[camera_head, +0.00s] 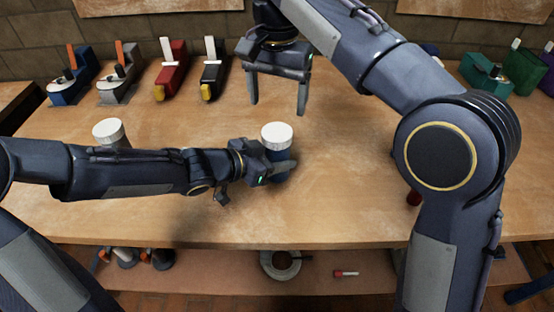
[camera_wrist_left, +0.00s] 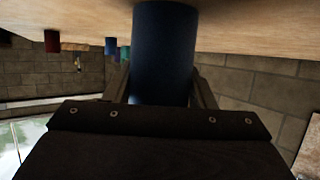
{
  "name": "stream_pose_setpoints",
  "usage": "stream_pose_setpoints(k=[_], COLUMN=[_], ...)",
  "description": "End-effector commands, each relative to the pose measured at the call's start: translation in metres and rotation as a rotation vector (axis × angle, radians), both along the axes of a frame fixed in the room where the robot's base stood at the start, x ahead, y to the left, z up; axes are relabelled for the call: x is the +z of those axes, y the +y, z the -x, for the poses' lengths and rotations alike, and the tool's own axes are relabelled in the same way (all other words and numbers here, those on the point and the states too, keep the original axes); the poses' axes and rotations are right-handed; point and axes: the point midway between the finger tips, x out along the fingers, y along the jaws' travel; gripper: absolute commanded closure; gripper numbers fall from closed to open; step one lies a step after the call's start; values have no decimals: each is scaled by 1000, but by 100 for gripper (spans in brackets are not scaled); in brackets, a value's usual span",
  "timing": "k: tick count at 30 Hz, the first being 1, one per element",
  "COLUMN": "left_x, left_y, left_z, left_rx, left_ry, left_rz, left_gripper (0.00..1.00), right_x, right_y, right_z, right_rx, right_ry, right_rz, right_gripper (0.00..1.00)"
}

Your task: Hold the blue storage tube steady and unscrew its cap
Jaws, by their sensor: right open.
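The blue storage tube (camera_head: 283,152) stands upright on the bench with its white cap (camera_head: 277,132) on top. My left gripper (camera_head: 284,167) is shut around the tube's body below the cap. In the left wrist view the tube (camera_wrist_left: 165,55) fills the space between the two fingers, and the bench is at the top of that picture. My right gripper (camera_head: 277,108) is open and empty, its fingers pointing down above the bench, behind and above the cap. The lower tube is partly hidden by my left gripper.
Another white-capped container (camera_head: 108,131) stands at left, partly hidden behind my left arm. Blue, grey, red and black tools (camera_head: 170,75) line the back; green items (camera_head: 487,72) stand at back right. A lower shelf holds a ring-shaped roll (camera_head: 280,265).

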Motion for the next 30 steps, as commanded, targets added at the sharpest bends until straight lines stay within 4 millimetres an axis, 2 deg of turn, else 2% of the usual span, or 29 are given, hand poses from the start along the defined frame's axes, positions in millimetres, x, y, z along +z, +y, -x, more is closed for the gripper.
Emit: stream_pose_setpoints(k=[1,10,13,16,24,30], left_x=[0,0,0,0,0,0], left_y=[0,0,0,0,0,0], left_z=[0,0,0,0,0,0], left_rx=[0,0,0,0,0,0], left_ry=[0,0,0,0,0,0], left_rz=[0,0,0,0,0,0], left_gripper=[61,100,100,100,100,100], right_x=[0,0,0,0,0,0], right_y=[0,0,0,0,0,0], right_z=[0,0,0,0,0,0], right_rx=[0,-4,-53,-183,-747,-1061], right_ry=[0,0,0,1,1,0], right_rz=[0,0,0,0,0,0], right_gripper=[24,24,24,24,24,24])
